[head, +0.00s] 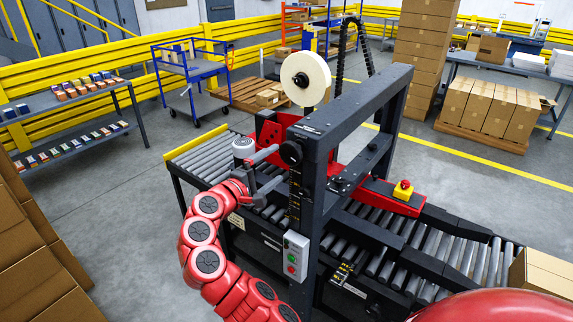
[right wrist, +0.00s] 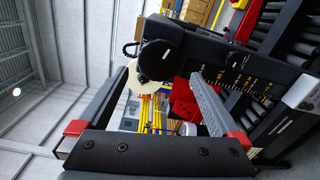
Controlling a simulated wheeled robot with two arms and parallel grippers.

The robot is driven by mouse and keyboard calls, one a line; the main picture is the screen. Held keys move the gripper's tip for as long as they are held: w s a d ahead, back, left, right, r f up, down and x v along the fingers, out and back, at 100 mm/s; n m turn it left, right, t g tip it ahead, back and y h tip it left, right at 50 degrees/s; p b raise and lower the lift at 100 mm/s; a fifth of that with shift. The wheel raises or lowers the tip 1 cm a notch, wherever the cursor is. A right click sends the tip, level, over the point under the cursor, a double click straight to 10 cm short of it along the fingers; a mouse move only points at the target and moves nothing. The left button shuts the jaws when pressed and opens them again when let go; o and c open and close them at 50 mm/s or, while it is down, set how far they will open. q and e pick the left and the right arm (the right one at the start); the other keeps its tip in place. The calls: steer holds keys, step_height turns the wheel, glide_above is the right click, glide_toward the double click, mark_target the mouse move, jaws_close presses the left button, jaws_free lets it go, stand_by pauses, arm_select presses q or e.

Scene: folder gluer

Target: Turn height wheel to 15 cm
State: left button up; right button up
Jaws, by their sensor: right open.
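The height wheel (head: 291,152) is a black round knob on the near post of the dark frame over the conveyor. It also shows in the right wrist view (right wrist: 158,59), ahead of and roughly between my fingertips. My right gripper (head: 280,166) is open and empty, its two grey fingers pointing at the wheel; I cannot tell whether they touch it. The height scale (head: 294,198) runs down the post below the wheel, with yellow marks in the right wrist view (right wrist: 236,80). Its reading is too small to tell. My left gripper is not in view.
A tape roll (head: 305,78) stands above the frame. A grey button box (head: 296,255) is on the post below. A red emergency stop (head: 403,189) sits on the machine's far right. The roller conveyor (head: 200,160) runs beneath. Open floor lies left of it.

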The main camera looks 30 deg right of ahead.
steer(key=b+v, duration=0.2)
steer(key=v, duration=0.7)
